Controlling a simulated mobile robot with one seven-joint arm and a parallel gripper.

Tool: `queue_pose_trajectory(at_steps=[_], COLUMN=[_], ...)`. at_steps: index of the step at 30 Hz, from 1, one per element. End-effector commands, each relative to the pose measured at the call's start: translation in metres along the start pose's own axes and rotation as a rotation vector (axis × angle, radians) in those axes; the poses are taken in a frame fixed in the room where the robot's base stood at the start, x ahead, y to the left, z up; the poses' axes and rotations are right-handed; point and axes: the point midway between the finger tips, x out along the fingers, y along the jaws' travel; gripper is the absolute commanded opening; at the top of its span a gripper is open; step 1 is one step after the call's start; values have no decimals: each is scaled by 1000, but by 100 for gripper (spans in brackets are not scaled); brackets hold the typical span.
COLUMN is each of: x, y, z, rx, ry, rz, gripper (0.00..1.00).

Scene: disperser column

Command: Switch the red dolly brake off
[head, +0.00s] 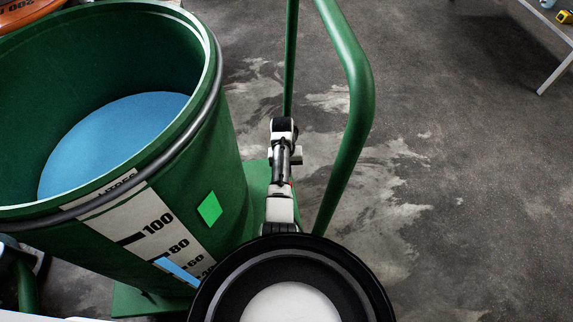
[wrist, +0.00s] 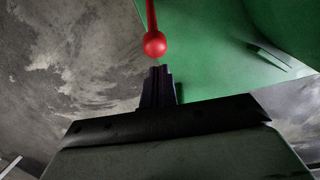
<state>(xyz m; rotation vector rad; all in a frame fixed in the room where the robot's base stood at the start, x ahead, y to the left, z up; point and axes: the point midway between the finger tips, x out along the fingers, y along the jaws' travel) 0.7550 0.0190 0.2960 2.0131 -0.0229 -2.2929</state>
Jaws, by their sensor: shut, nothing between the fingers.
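The red brake lever shows in the wrist view as a thin rod with a round red ball (wrist: 155,44) at its near end. It stands out against the green dolly plate (wrist: 225,50). My gripper (wrist: 160,70) is shut and empty, with its dark fingertips just below the ball in the picture. A slight gap seems to show between tips and ball, but I cannot tell whether they touch.
A large green drum (head: 225,150) with blue liquid (head: 115,135) and a litre scale stands on the dolly at left. The dolly's green tube handle (head: 352,90) rises close beside my arm. The grey floor at right is clear up to a light metal frame (head: 555,75).

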Motion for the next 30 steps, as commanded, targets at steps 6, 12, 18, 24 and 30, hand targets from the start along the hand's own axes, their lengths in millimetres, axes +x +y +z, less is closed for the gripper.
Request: queue_pose_trajectory(at_steps=[6,12,18,24,30], x=[26,31,30,28,18], y=[0,0,0,1,3], z=[0,0,0,4,15], rx=[0,0,0,0,4], ry=[-1,0,0,12,76], rz=[0,0,0,-2,-11], gripper=[0,0,0,0,0])
